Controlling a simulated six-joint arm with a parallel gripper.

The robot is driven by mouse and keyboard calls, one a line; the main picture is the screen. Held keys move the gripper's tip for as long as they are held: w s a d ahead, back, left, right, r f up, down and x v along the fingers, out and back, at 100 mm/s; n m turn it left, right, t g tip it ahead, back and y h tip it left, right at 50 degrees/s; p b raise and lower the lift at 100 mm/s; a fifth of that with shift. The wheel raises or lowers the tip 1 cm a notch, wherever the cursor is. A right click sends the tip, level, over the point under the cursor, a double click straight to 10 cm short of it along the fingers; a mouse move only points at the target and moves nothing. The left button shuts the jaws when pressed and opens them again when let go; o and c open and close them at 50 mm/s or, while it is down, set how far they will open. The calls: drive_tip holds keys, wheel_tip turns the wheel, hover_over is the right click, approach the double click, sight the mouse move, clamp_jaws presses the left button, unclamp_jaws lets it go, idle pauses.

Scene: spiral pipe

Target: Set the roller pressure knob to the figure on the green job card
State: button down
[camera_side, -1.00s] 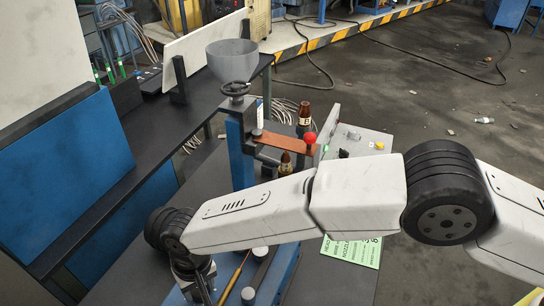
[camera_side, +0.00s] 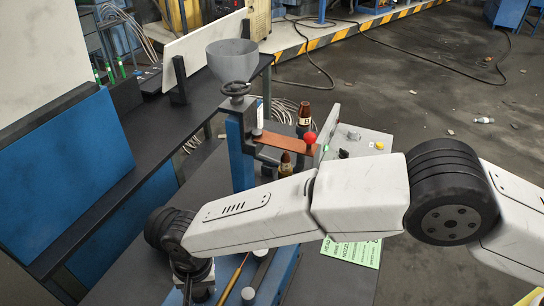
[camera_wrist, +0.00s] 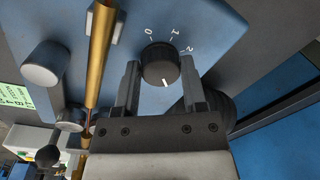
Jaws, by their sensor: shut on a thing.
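The roller pressure knob (camera_wrist: 158,58) is black and ribbed, on a blue panel, in the wrist view. The figures 0, 1 and 2 are printed around its far side. A white pointer mark shows on the knob's near side, facing my gripper and away from those figures. My gripper (camera_wrist: 161,75) has one finger on each side of the knob and is shut on it. In the side view the knob is hidden behind my wrist. The green job card (camera_side: 352,250) lies partly covered by my arm; its figure is too small to read. Its edge also shows in the wrist view (camera_wrist: 14,98).
A brass rod (camera_wrist: 99,55) runs along the panel left of the knob, with a grey cylindrical roller end (camera_wrist: 44,66) beyond it.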

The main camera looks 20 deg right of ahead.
sight(202, 289)
drive_tip(key=shift+c, duration=0.7)
unclamp_jaws()
drive_tip(key=shift+d+r, duration=0.15)
drive_tip(key=shift+r, duration=1.8)
drive_tip(key=shift+d+r, duration=0.15)
drive_tip(key=shift+r, duration=1.75)
